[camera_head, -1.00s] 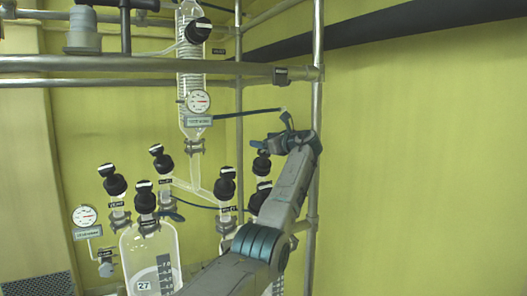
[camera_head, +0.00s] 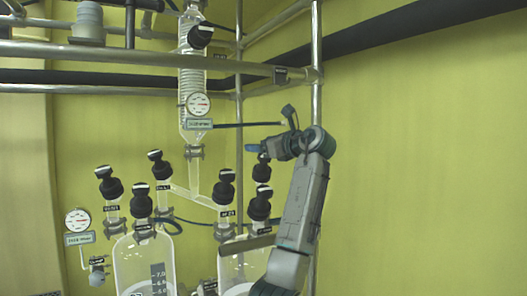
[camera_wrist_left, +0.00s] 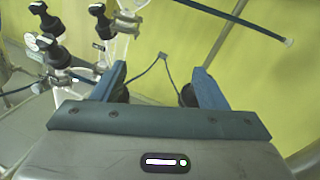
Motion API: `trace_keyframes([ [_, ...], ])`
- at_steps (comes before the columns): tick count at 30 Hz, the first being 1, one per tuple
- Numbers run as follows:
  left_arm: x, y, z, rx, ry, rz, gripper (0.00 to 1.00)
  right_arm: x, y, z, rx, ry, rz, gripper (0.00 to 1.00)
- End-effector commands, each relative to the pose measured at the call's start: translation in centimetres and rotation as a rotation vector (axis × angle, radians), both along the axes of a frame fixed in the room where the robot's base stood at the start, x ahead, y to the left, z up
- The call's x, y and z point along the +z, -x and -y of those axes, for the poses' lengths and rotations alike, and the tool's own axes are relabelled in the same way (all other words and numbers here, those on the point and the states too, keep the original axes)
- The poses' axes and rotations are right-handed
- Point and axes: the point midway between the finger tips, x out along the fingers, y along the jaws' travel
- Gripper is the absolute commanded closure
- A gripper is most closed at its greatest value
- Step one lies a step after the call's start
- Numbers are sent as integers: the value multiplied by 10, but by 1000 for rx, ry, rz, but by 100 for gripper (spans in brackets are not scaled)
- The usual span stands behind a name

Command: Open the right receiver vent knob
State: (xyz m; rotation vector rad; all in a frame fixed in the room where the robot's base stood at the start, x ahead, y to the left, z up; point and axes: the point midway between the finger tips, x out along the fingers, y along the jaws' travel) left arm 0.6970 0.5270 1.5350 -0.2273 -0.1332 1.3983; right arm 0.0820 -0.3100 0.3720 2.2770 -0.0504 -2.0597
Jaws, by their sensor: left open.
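Several black knobs with white marks sit on the glass tops at the right. One knob (camera_head: 262,172) is just below my left gripper (camera_head: 254,148), one (camera_head: 260,207) is lower, and one (camera_head: 226,178) is to the left. The small labels are too blurred to tell which is the vent knob. The right receiver (camera_head: 238,268) is a glass vessel partly hidden by my arm. My left gripper also shows in the left wrist view (camera_wrist_left: 158,85), with blue fingers wide apart and a dark tube between them. Dark round shapes show behind both fingers. My right gripper is not in view.
A left glass vessel (camera_head: 145,262), two gauges and a coiled condenser (camera_head: 192,75) stand to the left. A metal post (camera_head: 317,70) rises close behind my left arm. A dark tube (camera_head: 250,124) crosses above the gripper. The wall side at right is clear.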

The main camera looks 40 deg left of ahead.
Motion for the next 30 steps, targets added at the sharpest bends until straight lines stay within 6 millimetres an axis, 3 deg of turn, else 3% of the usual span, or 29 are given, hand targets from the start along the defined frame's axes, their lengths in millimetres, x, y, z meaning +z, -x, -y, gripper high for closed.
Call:
trace_keyframes([
  [11, -1, 1, 0, -7, 0, -5, 33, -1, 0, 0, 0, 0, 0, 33],
  [22, -45, -54, -29, -412, -109, -219, 33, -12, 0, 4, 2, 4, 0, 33],
  [30, -51, -72, -34, -546, -172, -266, 33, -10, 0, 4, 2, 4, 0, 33],
])
